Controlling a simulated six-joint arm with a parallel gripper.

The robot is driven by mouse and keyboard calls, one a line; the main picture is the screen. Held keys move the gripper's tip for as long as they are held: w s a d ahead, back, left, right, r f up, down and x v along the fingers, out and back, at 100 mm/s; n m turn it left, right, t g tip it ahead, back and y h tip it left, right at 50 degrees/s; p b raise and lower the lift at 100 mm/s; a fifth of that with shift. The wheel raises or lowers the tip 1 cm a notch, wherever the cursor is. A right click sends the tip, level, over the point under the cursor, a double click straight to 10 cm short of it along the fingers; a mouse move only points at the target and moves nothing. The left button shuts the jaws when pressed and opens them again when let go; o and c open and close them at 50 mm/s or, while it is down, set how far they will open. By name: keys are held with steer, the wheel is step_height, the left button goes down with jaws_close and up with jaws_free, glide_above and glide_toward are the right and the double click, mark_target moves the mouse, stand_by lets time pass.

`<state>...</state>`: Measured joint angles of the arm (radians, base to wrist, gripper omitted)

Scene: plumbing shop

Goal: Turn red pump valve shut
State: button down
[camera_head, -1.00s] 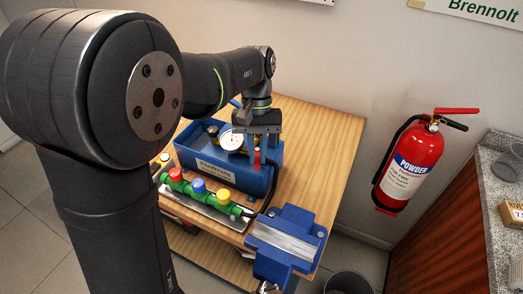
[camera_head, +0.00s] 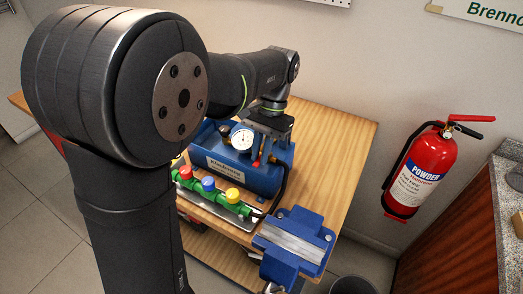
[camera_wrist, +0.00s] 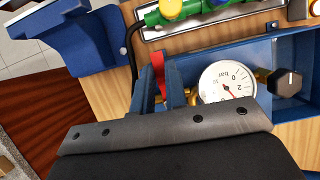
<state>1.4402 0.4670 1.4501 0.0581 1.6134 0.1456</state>
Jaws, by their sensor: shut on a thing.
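The blue pump (camera_head: 235,176) stands on the wooden workbench, with a round white gauge (camera_head: 243,138) and fittings in its open top. Its red valve lever (camera_head: 257,159) sits to the right of the gauge. My gripper (camera_head: 264,156) points down over the pump's right end. In the wrist view, the two blue-grey fingers of my gripper (camera_wrist: 158,88) stand on either side of the red lever (camera_wrist: 158,67) and are shut on it. The gauge (camera_wrist: 227,82) is close beside the fingers. The valve body under the lever is hidden.
A manifold with red, blue and yellow caps (camera_head: 208,184) lies in front of the pump. A blue vise (camera_head: 293,240) is at the bench's front right corner. A black hose runs beside the pump. A fire extinguisher (camera_head: 418,176) hangs on the wall. The bench's back right is bare.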

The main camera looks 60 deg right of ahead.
steer(key=c, duration=1.4)
jaws_free()
steer(key=shift+c, duration=0.2)
steer(key=v, duration=1.2)
steer(key=x, duration=1.2)
